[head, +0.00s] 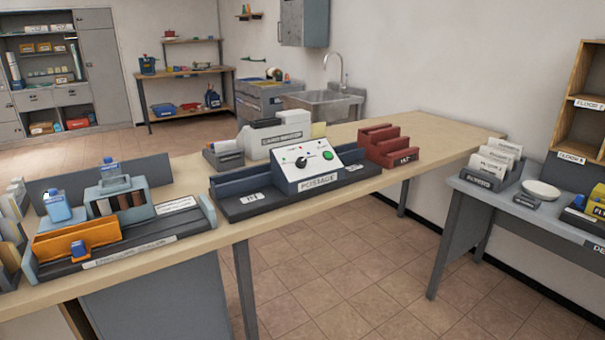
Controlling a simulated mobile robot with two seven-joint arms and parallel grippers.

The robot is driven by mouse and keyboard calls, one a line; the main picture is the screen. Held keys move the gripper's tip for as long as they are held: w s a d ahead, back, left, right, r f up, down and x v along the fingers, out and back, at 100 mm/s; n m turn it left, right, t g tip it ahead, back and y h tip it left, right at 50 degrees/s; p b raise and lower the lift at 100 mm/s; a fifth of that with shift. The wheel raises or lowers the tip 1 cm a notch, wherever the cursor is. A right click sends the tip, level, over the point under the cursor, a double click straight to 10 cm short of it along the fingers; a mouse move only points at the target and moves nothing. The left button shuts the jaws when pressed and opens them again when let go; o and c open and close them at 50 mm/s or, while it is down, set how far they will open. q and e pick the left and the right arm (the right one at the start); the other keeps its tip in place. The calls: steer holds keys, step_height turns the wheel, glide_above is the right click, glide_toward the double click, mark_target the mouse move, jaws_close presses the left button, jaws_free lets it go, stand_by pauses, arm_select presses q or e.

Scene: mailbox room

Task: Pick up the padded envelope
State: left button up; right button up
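I cannot make out a padded envelope for certain in the head view. At the left edge of the long wooden table (215,238), pale upright envelopes or cards (13,208) are partly cut off by the frame. Upright white items also stand in a labelled grey sorter (490,172) on the grey desk at the right. Neither of my grippers is in view.
The table bears an orange and grey station (80,238) with bottles, a dark postage machine (308,167), a white card machine (275,135) and a red stepped rack (383,147). The grey desk (462,188) stands at the right. Tiled floor (365,260) between them is clear.

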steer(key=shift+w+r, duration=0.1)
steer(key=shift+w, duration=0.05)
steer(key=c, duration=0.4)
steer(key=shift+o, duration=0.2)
